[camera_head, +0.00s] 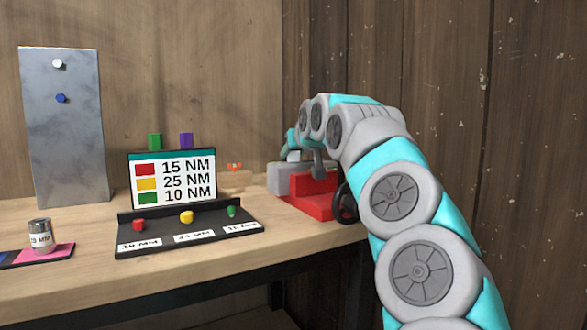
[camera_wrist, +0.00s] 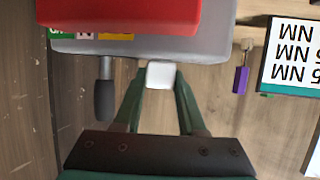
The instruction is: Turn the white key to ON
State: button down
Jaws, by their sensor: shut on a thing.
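The white key (camera_wrist: 161,75) shows in the wrist view at the face of a grey housing (camera_wrist: 190,46) with a red part (camera_wrist: 130,14) over it. My gripper (camera_wrist: 160,82) is shut on the key, one green finger on each side. In the head view the red part (camera_head: 310,196) and grey housing (camera_head: 288,178) stand at the right end of the bench, partly behind my arm. The key is hidden there. A coloured label strip (camera_wrist: 92,34) with green, white and yellow patches is on the housing, mostly covered, so I cannot read the key's setting.
A dark-handled lever (camera_wrist: 105,92) sticks out beside my finger in the wrist view. A torque sign (camera_head: 174,180) and a black tray (camera_head: 190,232) with coloured pieces stand left of the housing. A metal panel (camera_head: 65,125) and a can (camera_head: 40,235) are farther left.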

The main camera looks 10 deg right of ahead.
jog(key=shift+w+f+m+h+b, duration=0.1)
jog(key=shift+f+m+h+b, duration=0.4)
jog(key=shift+m+h+b, duration=0.5)
jog(key=shift+r+m+h+b, duration=0.2)
jog(key=shift+m+h+b, duration=0.3)
jog(key=shift+h, duration=0.15)
jog(key=shift+r+m+h+b, duration=0.2)
jog(key=shift+m+h+b, duration=0.15)
jog(key=shift+m+h, duration=0.25)
jog(key=shift+h, duration=0.45)
jog(key=shift+a+r+m+g+h, duration=0.15)
jog(key=shift+m+g+h, duration=0.25)
jog(key=shift+m, duration=0.2)
jog(key=shift+d+m+h+p, duration=0.25)
jog(key=shift+m+h+p, duration=0.15)
jog(key=shift+h, duration=0.1)
jog(key=shift+a+r+m+g+h+p, duration=0.15)
jog(key=shift+m+g+h+p, duration=0.85)
jog(key=shift+m+h+p, duration=0.7)
jog(key=shift+p, duration=0.5)
